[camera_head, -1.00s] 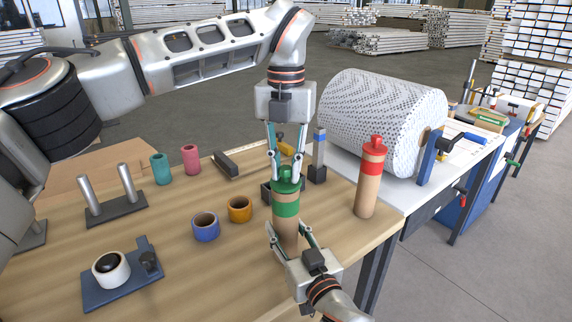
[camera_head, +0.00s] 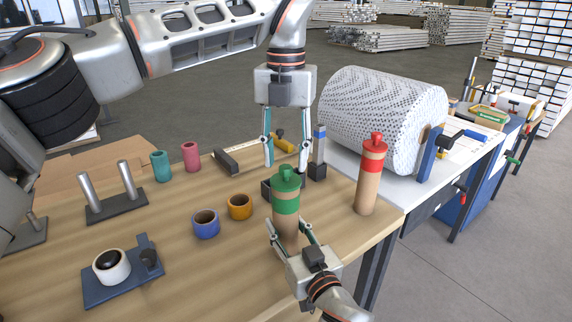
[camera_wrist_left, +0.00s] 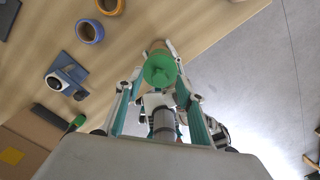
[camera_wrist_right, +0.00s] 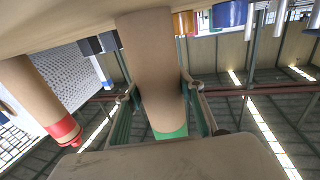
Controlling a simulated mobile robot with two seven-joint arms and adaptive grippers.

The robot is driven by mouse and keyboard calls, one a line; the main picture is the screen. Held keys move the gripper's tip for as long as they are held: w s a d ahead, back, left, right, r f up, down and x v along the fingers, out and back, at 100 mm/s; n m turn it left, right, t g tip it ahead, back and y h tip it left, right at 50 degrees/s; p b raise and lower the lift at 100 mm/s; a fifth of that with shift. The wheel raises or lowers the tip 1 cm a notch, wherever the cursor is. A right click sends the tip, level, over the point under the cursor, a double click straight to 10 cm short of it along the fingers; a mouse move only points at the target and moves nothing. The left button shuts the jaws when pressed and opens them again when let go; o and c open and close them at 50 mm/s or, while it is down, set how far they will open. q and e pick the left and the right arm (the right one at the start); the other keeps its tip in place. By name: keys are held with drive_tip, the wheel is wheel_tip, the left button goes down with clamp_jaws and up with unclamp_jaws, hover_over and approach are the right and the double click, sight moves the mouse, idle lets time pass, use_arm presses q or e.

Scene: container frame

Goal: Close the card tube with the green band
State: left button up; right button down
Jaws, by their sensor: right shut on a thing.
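The card tube with the green band (camera_head: 286,205) stands upright near the table's right side. A green cap (camera_head: 287,181) with a knob sits on its top, directly above the band; I see no clear gap between them. The cap also shows from above in the left wrist view (camera_wrist_left: 160,70). My right gripper (camera_head: 290,232) is shut on the tube's lower part; in the right wrist view the tube (camera_wrist_right: 152,70) is between its fingers. My left gripper (camera_head: 283,167) is open and empty, pointing down above the cap and apart from it.
A similar tube with a red band and cap (camera_head: 369,185) stands to the right. Orange (camera_head: 240,208) and blue (camera_head: 206,225) rings lie to the left. A large wrapped roll (camera_head: 385,115) is at back right.

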use_arm(q)
wheel_tip(320, 180, up, 9)
drive_tip(key=shift+r, duration=0.15)
idle(0.4)
use_arm(e)
drive_tip(key=c, duration=1.2)
unclamp_jaws()
drive_tip(key=v, duration=1.2)
